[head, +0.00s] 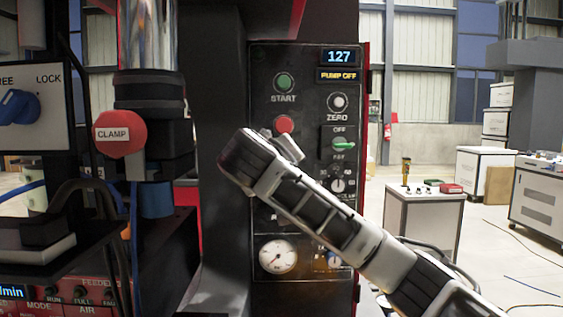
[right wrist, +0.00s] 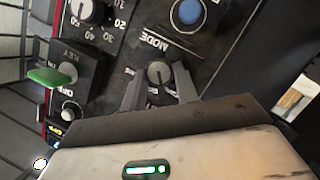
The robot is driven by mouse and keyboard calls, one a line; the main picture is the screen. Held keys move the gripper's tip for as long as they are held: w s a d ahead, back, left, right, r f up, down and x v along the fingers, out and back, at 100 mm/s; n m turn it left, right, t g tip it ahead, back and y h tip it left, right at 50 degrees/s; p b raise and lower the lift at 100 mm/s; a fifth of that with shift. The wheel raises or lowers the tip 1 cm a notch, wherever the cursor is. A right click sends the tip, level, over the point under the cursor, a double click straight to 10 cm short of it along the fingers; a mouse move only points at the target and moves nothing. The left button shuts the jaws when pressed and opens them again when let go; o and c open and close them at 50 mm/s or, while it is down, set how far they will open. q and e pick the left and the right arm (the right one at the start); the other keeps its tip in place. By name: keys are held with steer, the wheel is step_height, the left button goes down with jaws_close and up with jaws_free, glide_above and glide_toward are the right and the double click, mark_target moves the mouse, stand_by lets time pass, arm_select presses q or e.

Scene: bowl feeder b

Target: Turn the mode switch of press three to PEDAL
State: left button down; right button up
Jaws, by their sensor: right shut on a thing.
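The black control panel (head: 310,68) stands upright in the middle of the head view, with a display reading 127. The mode switch (right wrist: 159,73), a small grey round knob beside the word MODE, shows in the right wrist view. My right gripper (right wrist: 160,80) has a finger on each side of this knob and is shut on it. In the head view my right gripper (head: 285,147) is against the panel, and my forearm hides the switch. The position words around the knob are too small or covered to read. My left gripper is in neither view.
The panel also carries a green START button (head: 284,83), a red button (head: 284,124), a green-handled key switch (head: 343,144), a dial (head: 338,186) and a gauge (head: 278,256). A machine with a red CLAMP knob (head: 120,134) stands left. Open floor with cabinets (head: 424,215) lies right.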

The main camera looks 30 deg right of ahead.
steer(key=shift+f+n+h, duration=0.1)
steer(key=shift+n+h, duration=0.2)
steer(key=shift+n, duration=0.2)
steer(key=shift+p, duration=0.3)
steer(key=o, duration=0.9)
steer(key=shift+o, duration=0.4)
